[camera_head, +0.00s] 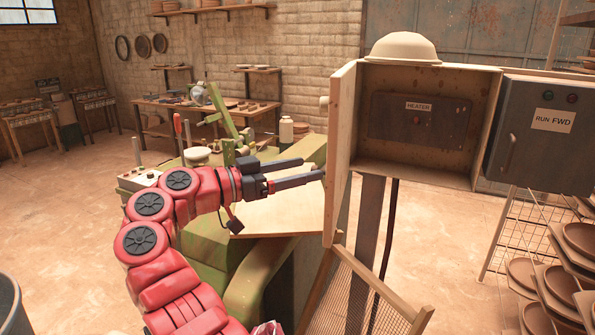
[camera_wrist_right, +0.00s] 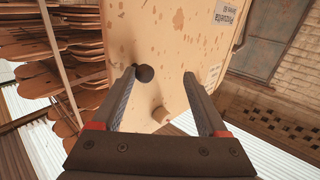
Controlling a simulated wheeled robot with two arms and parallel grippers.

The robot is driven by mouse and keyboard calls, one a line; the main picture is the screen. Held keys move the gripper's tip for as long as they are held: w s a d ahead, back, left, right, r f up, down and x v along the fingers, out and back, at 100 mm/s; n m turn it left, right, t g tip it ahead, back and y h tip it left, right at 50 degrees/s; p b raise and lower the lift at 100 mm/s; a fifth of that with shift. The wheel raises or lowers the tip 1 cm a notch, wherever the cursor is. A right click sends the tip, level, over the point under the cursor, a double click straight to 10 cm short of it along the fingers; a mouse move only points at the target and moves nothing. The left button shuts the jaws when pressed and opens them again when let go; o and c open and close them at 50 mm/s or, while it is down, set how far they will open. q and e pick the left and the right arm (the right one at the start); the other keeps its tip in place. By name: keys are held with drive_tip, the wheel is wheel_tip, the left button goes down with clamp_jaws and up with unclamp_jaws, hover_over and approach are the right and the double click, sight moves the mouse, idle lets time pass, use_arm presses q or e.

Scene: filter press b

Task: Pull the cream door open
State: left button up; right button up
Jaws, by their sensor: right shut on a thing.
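The cream door (camera_head: 341,140) stands swung out at the left side of the cream box (camera_head: 430,70), whose inside is exposed. A pale knob (camera_head: 323,102) sticks out of its outer face. My right gripper (camera_head: 311,168) is at the lower part of that face, below this knob, holding on to the door. In the right wrist view the spotted door (camera_wrist_right: 190,30) fills the middle, with a dark round spot (camera_wrist_right: 145,73) near one fingertip and a pale knob (camera_wrist_right: 160,115) between the fingers. The exact contact is hard to see. My left gripper is not in view.
A HEATER panel (camera_head: 418,118) sits inside the box, and a cream bowl-shaped thing (camera_head: 402,47) rests on top. A grey RUN FWD box (camera_head: 540,135) adjoins it at right. A green machine (camera_head: 212,235) stands behind my arm. Racks with brown plates (camera_head: 560,285) stand at right.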

drive_tip(key=shift+r, duration=0.1)
drive_tip(key=p+v, duration=0.5)
drive_tip(key=v, duration=0.2)
drive_tip(key=shift+a, duration=0.2)
drive_tip(key=shift+s, duration=0.1)
idle(0.3)
